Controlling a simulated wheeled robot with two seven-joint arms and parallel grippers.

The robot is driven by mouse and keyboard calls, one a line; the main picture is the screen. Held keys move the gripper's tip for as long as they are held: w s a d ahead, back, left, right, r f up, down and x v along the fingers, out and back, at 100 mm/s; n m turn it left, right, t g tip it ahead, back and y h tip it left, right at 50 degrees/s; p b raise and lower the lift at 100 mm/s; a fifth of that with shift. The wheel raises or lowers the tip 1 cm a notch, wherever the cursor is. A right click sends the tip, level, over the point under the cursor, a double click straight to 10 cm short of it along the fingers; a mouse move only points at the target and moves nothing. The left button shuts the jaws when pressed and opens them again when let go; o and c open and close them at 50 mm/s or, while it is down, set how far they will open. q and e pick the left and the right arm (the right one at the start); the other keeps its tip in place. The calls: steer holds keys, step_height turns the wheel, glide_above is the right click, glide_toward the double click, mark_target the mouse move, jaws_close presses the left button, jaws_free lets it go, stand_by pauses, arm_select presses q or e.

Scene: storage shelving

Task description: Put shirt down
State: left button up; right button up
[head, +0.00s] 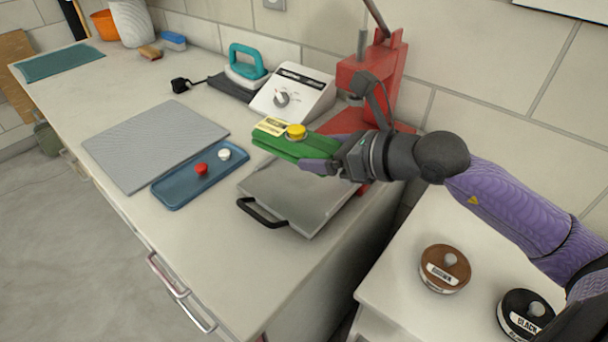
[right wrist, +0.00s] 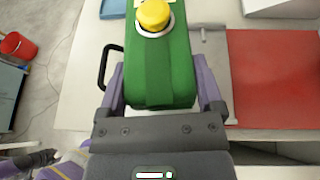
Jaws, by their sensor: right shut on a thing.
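A green block-like item (head: 284,146), which may be the folded shirt, is held over the counter. It has a yellow round knob and a pale yellow label on top. It also shows in the right wrist view (right wrist: 160,68). My right gripper (head: 322,162) is shut on its near end, with one purple finger on each side. The item is over the far left part of a grey plate (head: 295,197) with a black handle; I cannot tell whether they touch.
A red press (head: 370,72) stands behind my right gripper, close to the wall. A white control box (head: 292,92) and a teal iron (head: 247,65) are at the back. A grey board (head: 155,143) and a blue tray (head: 200,176) with red and white knobs lie left. Bare counter shows at the front.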

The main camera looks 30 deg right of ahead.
mark_target(327, 191)
steer(key=shift+w+d+r+m+t+h, duration=0.15)
steer(key=shift+w+d+r+m+h, duration=0.15)
steer(key=shift+w+d+r+h, duration=0.15)
steer(key=shift+w+d+r+m+t+h, duration=0.15)
steer(key=shift+w+d+r+m+h, duration=0.15)
steer(key=shift+d, duration=0.25)
steer(key=shift+s+f, duration=0.1)
steer(key=shift+f, duration=0.2)
step_height(327, 191, down, 8)
steer(key=b, duration=0.3)
steer(key=shift+f, duration=0.6)
arm_select(q)
steer(key=f, duration=0.1)
steer(key=s+a+f, duration=0.1)
steer(key=f, duration=0.1)
steer(key=shift+a, duration=0.15)
arm_select(e)
steer(key=shift+r, duration=0.1)
steer(key=shift+f, duration=0.2)
steer(key=o, duration=1.1)
arm_select(q)
steer(key=shift+s+g, duration=0.3)
